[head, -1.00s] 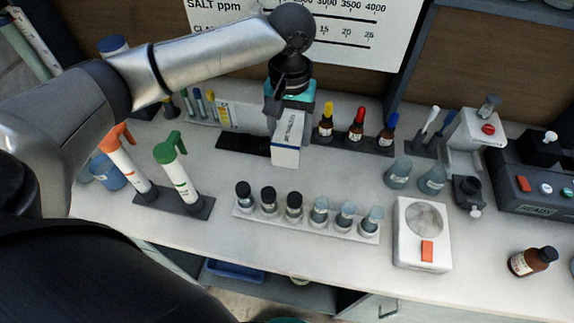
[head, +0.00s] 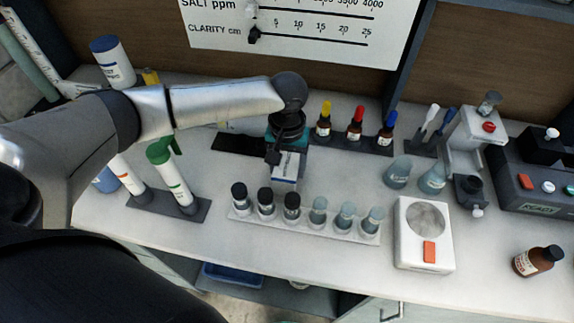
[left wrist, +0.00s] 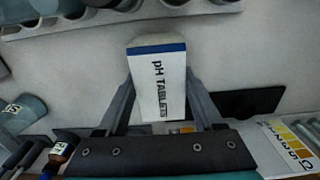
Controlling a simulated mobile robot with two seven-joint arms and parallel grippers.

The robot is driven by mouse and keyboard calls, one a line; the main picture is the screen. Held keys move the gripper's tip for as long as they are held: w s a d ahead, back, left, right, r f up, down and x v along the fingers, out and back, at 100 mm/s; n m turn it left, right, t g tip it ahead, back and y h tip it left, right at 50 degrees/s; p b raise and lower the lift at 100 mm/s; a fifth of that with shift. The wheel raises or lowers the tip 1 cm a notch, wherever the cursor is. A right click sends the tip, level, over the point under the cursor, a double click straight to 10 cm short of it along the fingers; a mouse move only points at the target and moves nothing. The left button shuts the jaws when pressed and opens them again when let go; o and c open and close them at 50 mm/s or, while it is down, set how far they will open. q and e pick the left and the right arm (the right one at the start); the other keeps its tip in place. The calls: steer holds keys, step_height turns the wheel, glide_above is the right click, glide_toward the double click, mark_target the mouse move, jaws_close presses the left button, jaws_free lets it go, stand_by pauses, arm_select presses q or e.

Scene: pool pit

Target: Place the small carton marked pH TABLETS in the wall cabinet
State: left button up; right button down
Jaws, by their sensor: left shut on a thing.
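The small white carton (head: 285,172) with a blue band is in my left gripper (head: 287,156), above or at the bench, just behind the row of vials. I cannot tell whether it touches the bench. In the left wrist view the carton (left wrist: 158,85) shows its "pH TABLETS" lettering, and the two fingers of my left gripper (left wrist: 160,100) close on its sides. My right gripper is not in view. I cannot make out the wall cabinet in either view.
A rack of several vials (head: 305,225) stands right in front of the carton. Dropper bottles (head: 355,125) stand behind right, and two capped tubes (head: 172,175) stand left. A white scale (head: 424,235) is at right. Bare bench lies between rack and scale's front.

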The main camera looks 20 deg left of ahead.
arm_select(q)
steer(key=o, duration=1.4)
steer(key=shift+f, duration=0.1)
